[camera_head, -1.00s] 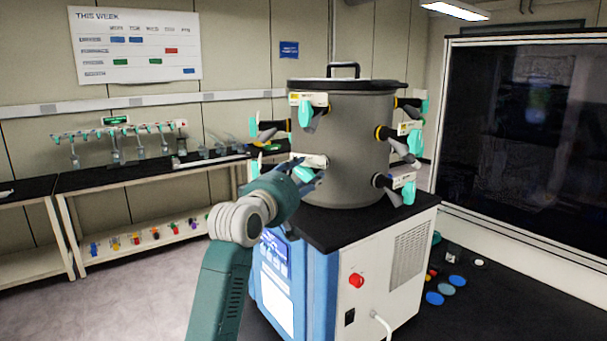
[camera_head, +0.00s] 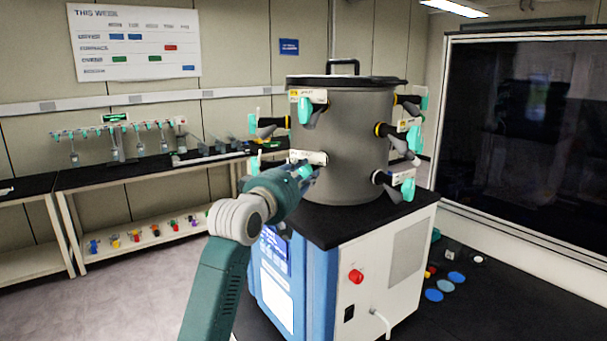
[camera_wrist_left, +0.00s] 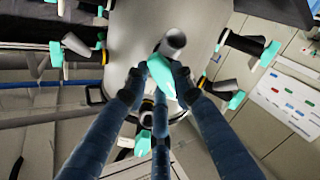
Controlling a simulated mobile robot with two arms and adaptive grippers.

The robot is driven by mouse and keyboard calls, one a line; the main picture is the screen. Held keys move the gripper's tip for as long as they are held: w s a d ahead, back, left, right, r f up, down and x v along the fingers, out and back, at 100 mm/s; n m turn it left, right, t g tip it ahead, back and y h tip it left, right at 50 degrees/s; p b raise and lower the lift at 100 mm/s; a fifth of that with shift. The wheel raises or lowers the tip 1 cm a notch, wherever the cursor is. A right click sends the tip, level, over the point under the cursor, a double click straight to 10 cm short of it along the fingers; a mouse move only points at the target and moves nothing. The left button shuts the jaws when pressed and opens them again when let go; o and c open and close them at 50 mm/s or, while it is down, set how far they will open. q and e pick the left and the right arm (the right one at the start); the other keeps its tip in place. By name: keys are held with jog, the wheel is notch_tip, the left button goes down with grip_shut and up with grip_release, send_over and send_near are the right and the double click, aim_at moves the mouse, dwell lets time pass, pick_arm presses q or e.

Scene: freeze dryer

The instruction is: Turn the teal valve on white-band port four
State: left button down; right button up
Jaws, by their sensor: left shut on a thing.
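The grey drum (camera_head: 355,140) carries several ports with teal valve handles and small labels. My left gripper (camera_head: 308,178) is at the lower front-left port, just under its white label (camera_head: 310,157). The teal valve handle (camera_head: 305,171) there is mostly covered by my fingers. In the left wrist view the handle (camera_wrist_left: 161,76) sits between the fingertips of my left gripper (camera_wrist_left: 158,80), which is shut on it. The grey port stub (camera_wrist_left: 174,41) shows just beyond the handle. The port's number cannot be read. My right gripper is not in view.
Neighbouring valves stick out close by: an upper front one (camera_head: 304,110), one on the left (camera_head: 253,124) and one at lower right (camera_head: 409,191). The drum stands on a blue and white cabinet (camera_head: 385,275). A bench (camera_head: 150,172) stands behind at left.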

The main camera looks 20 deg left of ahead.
pick_arm(q)
jog(key=m, duration=0.4)
jog(key=shift+a+f+m, duration=0.1)
jog(key=shift+f+m, duration=0.05)
jog(key=shift+m, duration=0.15)
jog(key=shift+f+m, duration=0.1)
jog(key=shift+m, duration=2.2)
jog(key=c, duration=1.4)
grip_release()
jog(key=shift+c, duration=0.2)
jog(key=s+a, duration=0.1)
jog(key=s, duration=1.1)
jog(key=shift+a, duration=0.35)
